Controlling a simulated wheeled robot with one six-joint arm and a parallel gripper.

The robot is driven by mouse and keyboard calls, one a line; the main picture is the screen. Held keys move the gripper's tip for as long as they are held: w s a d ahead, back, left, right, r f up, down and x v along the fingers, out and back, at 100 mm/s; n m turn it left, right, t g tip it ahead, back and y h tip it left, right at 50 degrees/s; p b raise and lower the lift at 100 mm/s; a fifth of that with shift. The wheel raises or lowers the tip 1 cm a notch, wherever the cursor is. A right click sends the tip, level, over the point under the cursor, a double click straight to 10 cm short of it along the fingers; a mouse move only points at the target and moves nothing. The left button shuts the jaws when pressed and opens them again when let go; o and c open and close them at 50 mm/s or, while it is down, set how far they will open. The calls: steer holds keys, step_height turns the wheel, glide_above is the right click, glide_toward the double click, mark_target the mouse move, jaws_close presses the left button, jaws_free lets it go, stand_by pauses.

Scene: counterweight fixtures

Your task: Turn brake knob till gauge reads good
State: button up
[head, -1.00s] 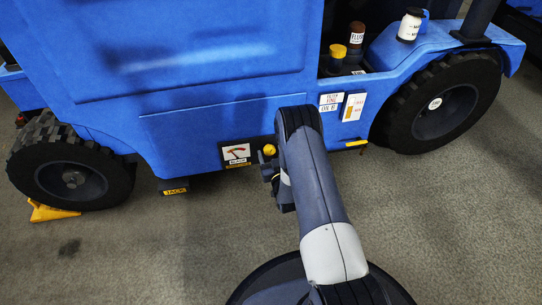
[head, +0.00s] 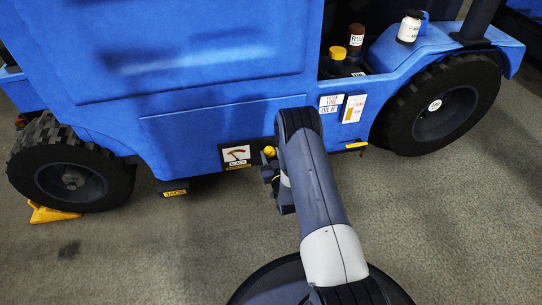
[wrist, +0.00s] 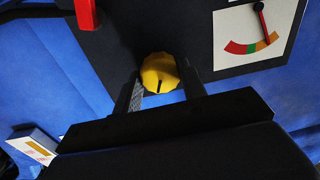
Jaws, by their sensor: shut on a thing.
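The yellow brake knob (wrist: 160,73) sits on a dark panel, with a black mark on its face. My gripper (wrist: 159,90) has its two fingers on either side of the knob, shut on it. The knob also shows in the head view (head: 269,151), beside my arm, which hides much of the gripper. The gauge (wrist: 255,36) is a white plate to the right of the knob in the wrist view, with a red, green and orange arc. Its red needle tip lies over the orange part, just past the green. The gauge also shows small in the head view (head: 236,153).
A red part (wrist: 86,14) juts out near the panel's top left in the wrist view. The blue vehicle (head: 220,125) has large black wheels, a yellow chock (head: 52,213) and a jack label (head: 175,193). Bottles stand on its right side.

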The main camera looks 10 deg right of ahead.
steer(key=shift+f+m, duration=0.1)
steer(key=shift+m, duration=3.2)
steer(key=o, duration=1)
steer(key=shift+c, duration=0.2)
steer(key=s+p, duration=0.3)
steer(key=s, duration=0.8)
steer(key=shift+d+f+p, duration=0.15)
steer(key=shift+d+p, duration=0.15)
steer(key=shift+w, duration=0.1)
